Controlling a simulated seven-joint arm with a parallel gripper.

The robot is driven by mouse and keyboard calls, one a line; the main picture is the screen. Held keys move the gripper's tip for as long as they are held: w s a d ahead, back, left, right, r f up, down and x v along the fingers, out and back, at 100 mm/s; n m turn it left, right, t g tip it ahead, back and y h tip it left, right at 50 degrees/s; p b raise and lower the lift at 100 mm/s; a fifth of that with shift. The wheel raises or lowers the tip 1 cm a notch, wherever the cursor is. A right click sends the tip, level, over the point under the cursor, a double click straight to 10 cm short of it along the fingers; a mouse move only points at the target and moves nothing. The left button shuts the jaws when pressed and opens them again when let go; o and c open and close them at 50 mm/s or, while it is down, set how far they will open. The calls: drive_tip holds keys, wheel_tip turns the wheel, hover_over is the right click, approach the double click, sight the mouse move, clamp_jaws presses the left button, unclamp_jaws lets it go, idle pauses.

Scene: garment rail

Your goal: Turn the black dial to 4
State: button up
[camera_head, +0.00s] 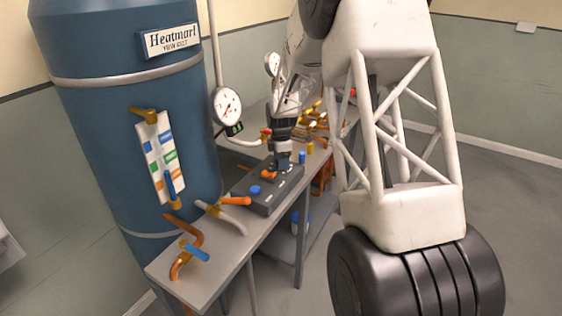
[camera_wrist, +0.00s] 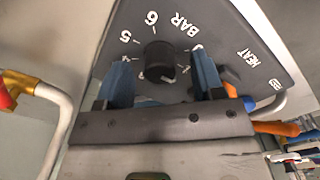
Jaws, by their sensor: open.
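The black dial (camera_wrist: 160,60) sits on a dark panel (camera_wrist: 225,30) with white markings, among them "5", "6", "BAR" and "HEAT". Other scale marks near the dial are partly covered, and I cannot tell which number it points to. My gripper (camera_wrist: 164,72) is open, with one blue finger on each side of the dial and a visible gap to each. Contact with the panel cannot be judged. In the head view my gripper (camera_head: 283,163) points down over the dark control box (camera_head: 266,206) and hides the dial.
A blue knob (camera_head: 255,189) and an orange knob (camera_head: 269,174) are on the same box, close to my gripper. An orange-handled valve (camera_head: 236,200) is beside it. A gauge (camera_head: 227,105) and the blue tank (camera_head: 125,90) stand behind the grey bench (camera_head: 215,262).

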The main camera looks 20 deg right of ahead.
drive_tip(key=shift+f, duration=0.4)
drive_tip(key=c, duration=0.9)
